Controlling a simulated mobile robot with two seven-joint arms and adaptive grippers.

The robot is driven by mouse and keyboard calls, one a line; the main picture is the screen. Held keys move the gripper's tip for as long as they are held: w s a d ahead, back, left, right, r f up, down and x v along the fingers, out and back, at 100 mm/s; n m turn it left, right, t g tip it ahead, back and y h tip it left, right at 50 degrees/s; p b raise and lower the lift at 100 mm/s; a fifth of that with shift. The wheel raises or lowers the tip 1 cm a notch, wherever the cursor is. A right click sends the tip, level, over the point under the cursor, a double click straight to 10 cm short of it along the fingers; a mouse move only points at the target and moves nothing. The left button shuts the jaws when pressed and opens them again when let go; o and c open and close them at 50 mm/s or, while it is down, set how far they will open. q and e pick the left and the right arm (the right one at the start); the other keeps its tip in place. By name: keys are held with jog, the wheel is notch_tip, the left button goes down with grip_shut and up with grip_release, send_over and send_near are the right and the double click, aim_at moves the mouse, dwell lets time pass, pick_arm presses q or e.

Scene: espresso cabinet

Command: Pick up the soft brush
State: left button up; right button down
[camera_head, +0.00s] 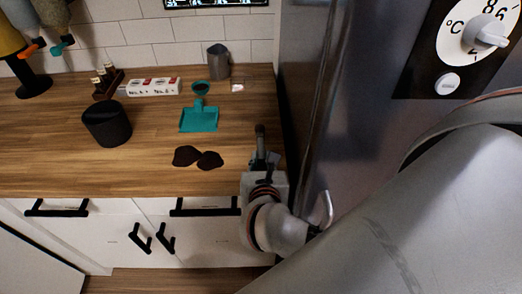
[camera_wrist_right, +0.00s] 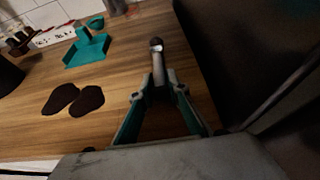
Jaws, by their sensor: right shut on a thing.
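My right gripper (camera_head: 261,160) is low over the right end of the wooden counter, close to the steel cabinet. Its fingers are shut on a slim thing with a dark rounded tip, which I take to be the soft brush (camera_head: 260,130). In the right wrist view the brush (camera_wrist_right: 157,50) sticks out beyond the closed fingertips (camera_wrist_right: 159,82). The gripper hides its other end. I cannot tell whether the brush still touches the counter. My left gripper is not in view.
Two dark brown patches (camera_head: 186,156) lie on the counter (camera_head: 60,165) left of the gripper. Behind are a teal dustpan (camera_head: 199,118), a grey cup (camera_head: 218,62), a white box (camera_head: 153,87) and a black canister (camera_head: 106,124). The steel cabinet (camera_head: 335,110) walls off the right.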

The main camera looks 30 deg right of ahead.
notch_tip(320, 180, up, 9)
jog(key=shift+w+r+p, duration=0.1)
jog(key=shift+p, duration=0.45)
jog(key=a, duration=0.1)
jog(key=w+a+r, duration=0.1)
jog(key=w+a, duration=0.1)
jog(key=shift+w+r, duration=0.25)
